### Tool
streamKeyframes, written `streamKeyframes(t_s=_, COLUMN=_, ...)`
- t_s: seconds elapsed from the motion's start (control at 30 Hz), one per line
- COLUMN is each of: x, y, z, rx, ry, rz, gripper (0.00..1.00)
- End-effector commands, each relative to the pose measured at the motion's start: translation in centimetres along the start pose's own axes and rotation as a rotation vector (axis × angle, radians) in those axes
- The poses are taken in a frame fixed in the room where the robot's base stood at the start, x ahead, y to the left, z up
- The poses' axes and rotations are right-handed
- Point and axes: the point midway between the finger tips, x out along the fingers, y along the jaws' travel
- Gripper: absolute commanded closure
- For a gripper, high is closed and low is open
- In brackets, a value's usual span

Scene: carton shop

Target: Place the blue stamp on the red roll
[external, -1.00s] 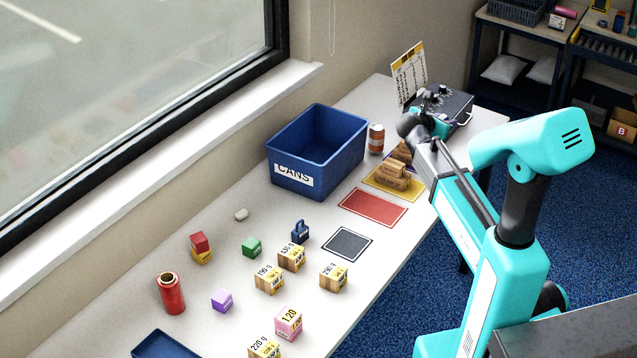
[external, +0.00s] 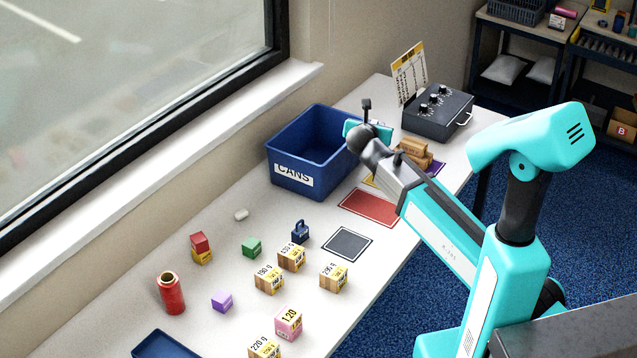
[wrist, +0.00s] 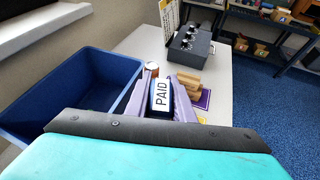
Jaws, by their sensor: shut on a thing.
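The blue stamp (wrist: 162,98), with a white PAID label, is between the purple fingers of my gripper (wrist: 160,84) in the wrist view. My gripper is shut on it. In the external view my gripper (external: 367,130) is above the table beside the right side of the blue CANS bin; the stamp cannot be made out there. The red roll (external: 173,296) stands upright on the table at the left, its open core facing up. It is well away from my gripper and is outside the wrist view.
The CANS bin (external: 316,190) stands at the wall. Red (external: 370,207) and dark (external: 347,243) mats lie in front. Small boxes, a green block (external: 252,246), a purple block (external: 222,300) and stacked red and yellow blocks (external: 201,247) lie around the roll. A dark control box (external: 438,112) stands at the back.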

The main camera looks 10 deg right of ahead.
Motion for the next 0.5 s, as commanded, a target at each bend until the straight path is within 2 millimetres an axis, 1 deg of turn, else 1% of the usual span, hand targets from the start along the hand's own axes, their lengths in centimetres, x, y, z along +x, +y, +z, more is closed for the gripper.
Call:
streamKeyframes(t_s=0.03, x=-1.2, y=1.3, z=-0.6, rx=-0.016, ry=0.003, rz=0.03, gripper=1.0)
streamKeyframes(t_s=0.1, x=-2.5, y=3.0, z=-1.3, rx=-0.036, ry=0.006, rz=0.069, gripper=1.0)
streamKeyframes(t_s=0.27, x=-5.8, y=6.7, z=-3.1, rx=-0.081, ry=0.014, rz=0.156, gripper=1.0)
streamKeyframes(t_s=0.5, x=-11.2, y=11.6, z=-5.9, rx=-0.147, ry=0.023, rz=0.288, gripper=1.0)
